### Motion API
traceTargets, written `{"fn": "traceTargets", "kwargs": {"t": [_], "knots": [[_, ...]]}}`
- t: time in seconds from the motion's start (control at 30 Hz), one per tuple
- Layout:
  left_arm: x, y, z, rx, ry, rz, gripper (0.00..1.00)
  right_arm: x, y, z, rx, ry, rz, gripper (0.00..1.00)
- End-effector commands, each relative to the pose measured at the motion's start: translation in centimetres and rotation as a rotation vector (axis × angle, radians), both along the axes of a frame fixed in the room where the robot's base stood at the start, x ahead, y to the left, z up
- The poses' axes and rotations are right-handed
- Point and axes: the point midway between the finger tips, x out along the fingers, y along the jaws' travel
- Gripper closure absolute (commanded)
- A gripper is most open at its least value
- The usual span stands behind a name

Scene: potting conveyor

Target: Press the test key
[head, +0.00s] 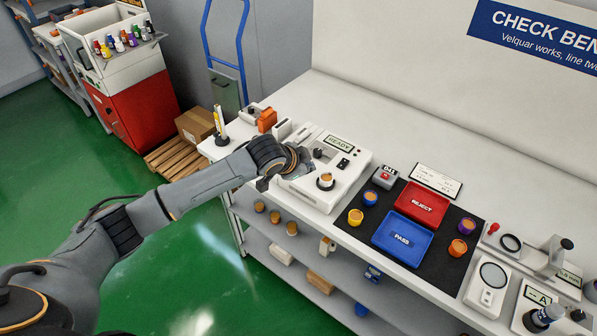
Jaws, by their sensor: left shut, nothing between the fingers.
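The white tester (352,178) stands on the bench, and its small display (340,143) reads READY. A small dark panel (343,163) and a dark round part (318,153) sit on its top; I cannot tell for sure which of these is the test key. A round part with an orange top (326,179) sits in a dark holder at the tester's front. My left gripper (300,168) is shut and empty at the tester's left side, partly hidden by my wrist; I cannot tell whether it touches. My right gripper is not in view.
Right of the tester, a dark mat (457,268) holds a blue PASS tray (388,254), a red REJECT tray (443,222) and several small round cups.

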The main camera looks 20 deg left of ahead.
Motion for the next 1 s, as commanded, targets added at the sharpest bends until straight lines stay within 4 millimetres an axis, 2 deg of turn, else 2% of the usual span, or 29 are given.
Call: {"fn": "traceTargets", "kwargs": {"t": [0.03, 0.1, 0.3, 0.77, 1.0], "knots": [[1.2, 1.0, 1.4, 0.02, -0.02, -0.001, 1.0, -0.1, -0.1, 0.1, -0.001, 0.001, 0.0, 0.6], [2.3, 2.0, 2.7, 0.039, -0.038, -0.003, 1.0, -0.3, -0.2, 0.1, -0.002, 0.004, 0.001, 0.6], [3.9, 3.6, 4.7, 0.065, -0.063, -0.004, 1.0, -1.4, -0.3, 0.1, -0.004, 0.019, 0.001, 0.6], [4.0, 3.8, 4.7, 0.067, -0.066, -0.004, 1.0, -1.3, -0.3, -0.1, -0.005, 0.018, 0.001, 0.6], [4.0, 3.8, 3.3, 0.068, -0.067, -0.003, 1.0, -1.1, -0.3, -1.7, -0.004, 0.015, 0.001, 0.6]]}}
